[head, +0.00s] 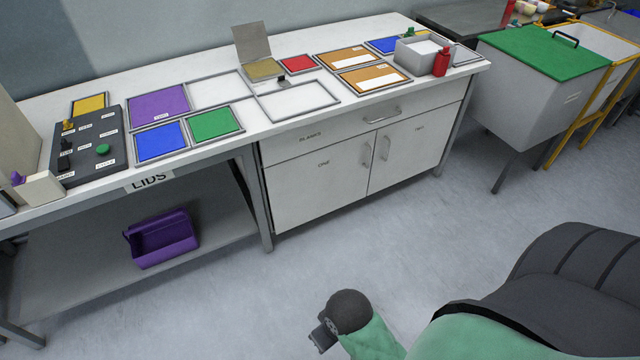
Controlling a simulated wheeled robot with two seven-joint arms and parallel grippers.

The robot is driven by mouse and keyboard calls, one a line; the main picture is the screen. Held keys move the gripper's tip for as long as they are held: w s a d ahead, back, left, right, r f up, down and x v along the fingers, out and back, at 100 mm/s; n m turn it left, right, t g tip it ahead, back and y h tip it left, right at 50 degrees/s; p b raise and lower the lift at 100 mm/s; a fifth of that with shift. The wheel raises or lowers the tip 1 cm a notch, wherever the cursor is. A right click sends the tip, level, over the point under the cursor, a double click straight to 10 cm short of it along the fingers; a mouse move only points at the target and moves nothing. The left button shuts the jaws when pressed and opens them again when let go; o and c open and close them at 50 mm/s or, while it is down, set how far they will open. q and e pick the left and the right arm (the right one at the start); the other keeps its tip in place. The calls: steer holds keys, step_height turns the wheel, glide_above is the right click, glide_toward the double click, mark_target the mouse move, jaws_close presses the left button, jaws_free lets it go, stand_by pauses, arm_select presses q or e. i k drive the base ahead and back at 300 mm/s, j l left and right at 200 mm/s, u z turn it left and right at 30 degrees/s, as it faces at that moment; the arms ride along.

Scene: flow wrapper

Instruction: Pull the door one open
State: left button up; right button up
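Door one (312,190) is the left white door of the cabinet under the bench, labelled ONE. It looks shut, flush with the cabinet front. Its upright metal handle (367,155) is near its right edge, beside the handle (386,148) of door two (415,155). Nothing touches door one. Part of my own arm, green with a dark round joint, shows at the bottom, well away from the door. No gripper fingers can be made out in the head view.
A drawer (350,128) labelled BLANKS sits above the doors. A bench leg (256,200) stands just left of door one. A purple bin (162,240) lies on the low shelf at left. A green-lidded grey bin (540,75) stands at right. The floor before the cabinet is clear.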

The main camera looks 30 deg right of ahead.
mark_target(302, 189)
steer(key=z, duration=0.75)
steer(key=i+l+z, duration=0.15)
steer(key=i+z, duration=0.15)
steer(key=z, duration=0.2)
steer(key=i+l+z, duration=0.1)
steer(key=i+z, duration=0.2)
steer(key=z, duration=0.2)
